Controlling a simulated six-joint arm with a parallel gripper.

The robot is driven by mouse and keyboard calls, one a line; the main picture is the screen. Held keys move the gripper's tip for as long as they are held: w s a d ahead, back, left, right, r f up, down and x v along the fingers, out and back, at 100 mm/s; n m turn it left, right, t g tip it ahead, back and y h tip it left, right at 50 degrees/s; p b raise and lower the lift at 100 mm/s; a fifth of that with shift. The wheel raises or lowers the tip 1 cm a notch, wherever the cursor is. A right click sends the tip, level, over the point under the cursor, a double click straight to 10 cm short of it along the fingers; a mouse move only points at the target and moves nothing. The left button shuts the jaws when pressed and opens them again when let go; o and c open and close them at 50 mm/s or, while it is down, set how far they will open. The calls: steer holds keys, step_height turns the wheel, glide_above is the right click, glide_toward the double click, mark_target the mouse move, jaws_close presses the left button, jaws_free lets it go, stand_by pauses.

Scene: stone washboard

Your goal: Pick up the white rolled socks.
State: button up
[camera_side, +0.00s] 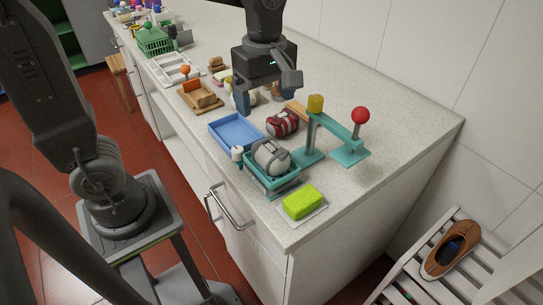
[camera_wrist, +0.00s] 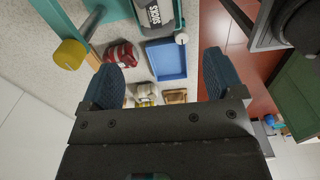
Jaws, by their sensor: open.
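My gripper (camera_side: 264,102) is open, pointing down over the counter, with its two blue fingers apart and nothing held between them. A red roll with a pale band (camera_side: 283,123) lies in front of the gripper. A grey-white roll with a dark label (camera_side: 271,156) sits in a teal basket (camera_side: 274,185).
A blue tray (camera_side: 236,133) lies left of the red roll. A teal stand with a red ball (camera_side: 360,115) and yellow knob (camera_side: 316,103) rises to the right. A brown wooden piece (camera_side: 200,95) lies left of the gripper. A green sponge (camera_side: 302,202) lies near the counter's front end.

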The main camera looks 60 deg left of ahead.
mark_target(272, 149)
step_height(272, 149, down, 8)
steer(key=shift+w+f, duration=0.1)
steer(key=shift+f, duration=0.15)
steer(key=shift+w+d+f, duration=0.1)
steer(key=shift+w+f, duration=0.05)
steer(key=shift+f, duration=0.75)
steer(key=shift+w+d+f, duration=0.1)
steer(key=shift+f, duration=0.8)
steer(key=shift+w+d+f, duration=0.1)
steer(key=shift+w+f, duration=0.05)
steer(key=shift+f, duration=0.75)
